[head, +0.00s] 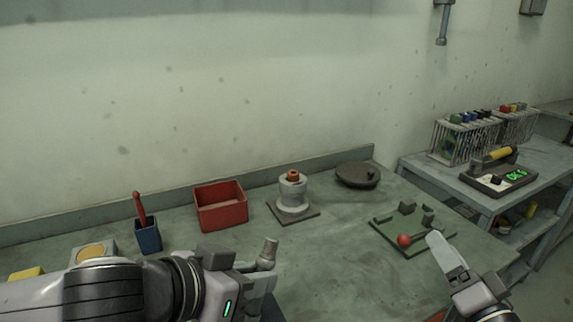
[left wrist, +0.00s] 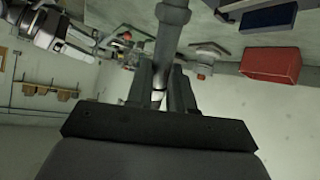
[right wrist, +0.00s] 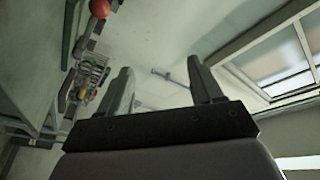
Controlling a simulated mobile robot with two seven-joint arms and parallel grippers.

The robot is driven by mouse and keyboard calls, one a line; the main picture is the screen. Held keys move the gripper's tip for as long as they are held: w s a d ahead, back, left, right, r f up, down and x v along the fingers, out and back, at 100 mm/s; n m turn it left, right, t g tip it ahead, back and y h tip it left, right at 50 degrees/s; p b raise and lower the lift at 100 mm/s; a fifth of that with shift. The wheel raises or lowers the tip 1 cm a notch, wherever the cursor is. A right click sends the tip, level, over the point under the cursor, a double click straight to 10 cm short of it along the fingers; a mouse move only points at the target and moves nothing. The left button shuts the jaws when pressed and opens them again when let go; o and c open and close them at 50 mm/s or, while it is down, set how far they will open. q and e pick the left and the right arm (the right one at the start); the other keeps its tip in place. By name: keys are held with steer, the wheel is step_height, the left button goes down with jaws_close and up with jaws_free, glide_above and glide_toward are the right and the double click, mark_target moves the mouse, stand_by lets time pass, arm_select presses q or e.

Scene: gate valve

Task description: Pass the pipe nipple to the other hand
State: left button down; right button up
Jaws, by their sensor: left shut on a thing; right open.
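The pipe nipple (head: 267,254) is a short grey-metal tube with a wider top end. It stands slightly tilted in my left gripper (head: 256,273), which is shut on it above the front of the bench. In the left wrist view the nipple (left wrist: 171,35) runs up from between the fingers of the left gripper (left wrist: 160,78); its lower part is hidden there. My right gripper (head: 444,252) is well to the right, beside the green plate, apart from the nipple. The right wrist view shows the right gripper (right wrist: 160,82) open, with nothing between its fingers.
A grey valve body (head: 291,197) with an orange-brown top stands mid-bench. A red bin (head: 221,212), a blue cup (head: 147,238) and a dark round disc (head: 357,176) are around it. A green plate (head: 425,239) with a red ball (head: 404,240) lies right. Bench between the grippers is clear.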

steer(key=w+a+r+n+g+y, duration=0.2)
steer(key=a+r+g+y, duration=0.25)
steer(key=a, duration=0.55)
steer(key=w+a+r+n+g+y, duration=0.25)
steer(key=a+g+y, duration=0.2)
steer(key=a, duration=0.55)
steer(key=n+g+h, duration=0.2)
steer(key=g+h, duration=0.8)
steer(key=h, duration=0.1)
glide_toward(266, 242)
steer(key=shift+m, duration=0.25)
steer(key=f, duration=0.3)
steer(key=a+f, duration=0.1)
steer(key=f, duration=0.5)
steer(key=shift+w+a+f, duration=0.2)
steer(key=shift+a+f, duration=0.15)
steer(key=shift+a, duration=0.05)
